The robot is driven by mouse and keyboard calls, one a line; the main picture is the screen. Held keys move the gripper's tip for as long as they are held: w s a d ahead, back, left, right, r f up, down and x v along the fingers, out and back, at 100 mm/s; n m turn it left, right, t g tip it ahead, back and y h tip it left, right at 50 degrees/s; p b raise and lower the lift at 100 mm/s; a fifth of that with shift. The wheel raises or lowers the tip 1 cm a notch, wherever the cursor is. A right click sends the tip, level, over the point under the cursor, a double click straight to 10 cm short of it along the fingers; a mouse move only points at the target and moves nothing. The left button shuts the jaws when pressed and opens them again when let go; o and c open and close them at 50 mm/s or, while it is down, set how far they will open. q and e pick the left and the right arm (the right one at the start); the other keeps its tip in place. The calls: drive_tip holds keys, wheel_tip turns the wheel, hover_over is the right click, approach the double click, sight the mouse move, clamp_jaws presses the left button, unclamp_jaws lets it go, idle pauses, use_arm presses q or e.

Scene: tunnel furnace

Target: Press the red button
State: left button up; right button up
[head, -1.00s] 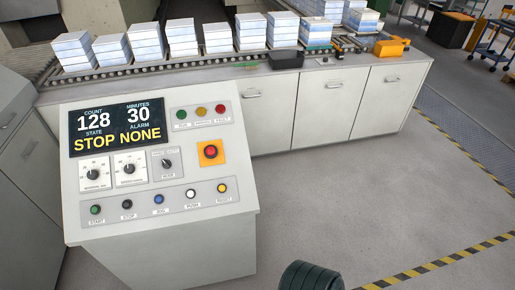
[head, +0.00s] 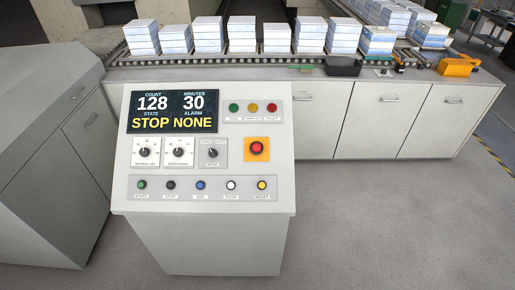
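The red button (head: 256,148) is a round red mushroom head on a yellow-orange square plate (head: 266,158). It sits at the right side of the sloped face of a pale control console (head: 205,205). A separate small red lamp or button (head: 271,107) sits at the upper right, in a row with a green and a yellow one. The console display (head: 172,111) reads count 128, minutes 30, state STOP, alarm NONE. Neither of my grippers shows in the head view.
Below the dials runs a row of small buttons (head: 201,190) labelled start to reset. Behind the console is a cabinet counter (head: 400,125) with a roller conveyor (head: 185,60) carrying stacks of white-blue blocks. A grey cabinet (head: 45,150) stands at left. Floor (head: 390,230) at right is clear.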

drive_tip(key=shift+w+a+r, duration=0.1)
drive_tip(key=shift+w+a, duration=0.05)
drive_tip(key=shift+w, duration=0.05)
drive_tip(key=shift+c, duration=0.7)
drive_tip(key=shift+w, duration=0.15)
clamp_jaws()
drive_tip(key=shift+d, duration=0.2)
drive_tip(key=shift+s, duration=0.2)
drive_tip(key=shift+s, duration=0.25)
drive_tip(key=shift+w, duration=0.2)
